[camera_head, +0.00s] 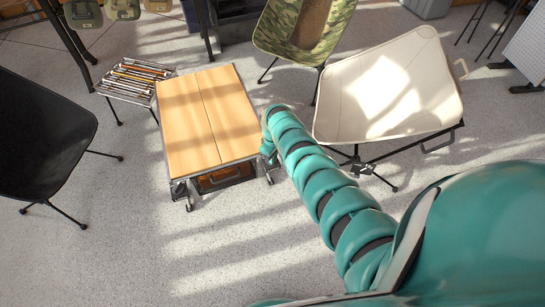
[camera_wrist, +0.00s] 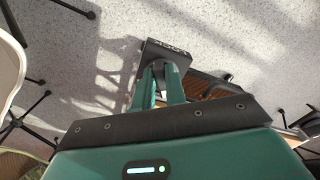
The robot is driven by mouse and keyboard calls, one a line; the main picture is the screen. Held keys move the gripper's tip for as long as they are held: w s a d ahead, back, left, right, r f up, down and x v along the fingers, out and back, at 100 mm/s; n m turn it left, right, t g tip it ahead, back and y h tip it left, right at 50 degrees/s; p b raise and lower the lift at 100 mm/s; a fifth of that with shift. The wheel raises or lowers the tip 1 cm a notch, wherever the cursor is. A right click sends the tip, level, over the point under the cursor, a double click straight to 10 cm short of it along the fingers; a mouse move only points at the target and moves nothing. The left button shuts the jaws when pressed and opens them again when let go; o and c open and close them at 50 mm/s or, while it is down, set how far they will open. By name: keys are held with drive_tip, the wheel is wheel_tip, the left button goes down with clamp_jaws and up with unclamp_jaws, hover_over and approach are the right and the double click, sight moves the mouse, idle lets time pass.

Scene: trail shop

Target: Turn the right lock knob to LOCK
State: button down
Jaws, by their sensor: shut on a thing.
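The wood-topped table (camera_head: 210,115) stands left of centre in the head view, with a metal frame and an orange-brown drawer-like front. A dark lock part (camera_head: 179,190) shows at its front left corner. The front right corner is beside my arm, which hides most of the right lock there. In the wrist view a black block (camera_wrist: 160,50) with small pale lettering lies just past my fingertips. My gripper (camera_wrist: 159,72) is shut on the right lock knob, which is mostly hidden between the green fingers. I cannot read the knob's angle.
A cream chair (camera_head: 385,90) stands close to the right of my arm, and a camouflage chair (camera_head: 303,30) is behind. A black chair (camera_head: 40,135) and a slatted rack (camera_head: 135,80) stand left. The floor in front of the table is clear.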

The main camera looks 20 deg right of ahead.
drive_tip(key=shift+d+n, duration=0.1)
drive_tip(key=shift+n, duration=0.9)
drive_tip(key=c, duration=1.4)
unclamp_jaws()
drive_tip(key=shift+c, duration=0.2)
drive_tip(key=shift+r, duration=0.1)
wheel_tip(320, 180, up, 3)
drive_tip(key=p, duration=0.2)
drive_tip(key=shift+w+r+p, duration=0.1)
drive_tip(key=shift+r+p, duration=0.1)
drive_tip(key=shift+p, duration=0.1)
wheel_tip(320, 180, up, 14)
drive_tip(key=p, duration=0.1)
drive_tip(key=shift+f, duration=0.1)
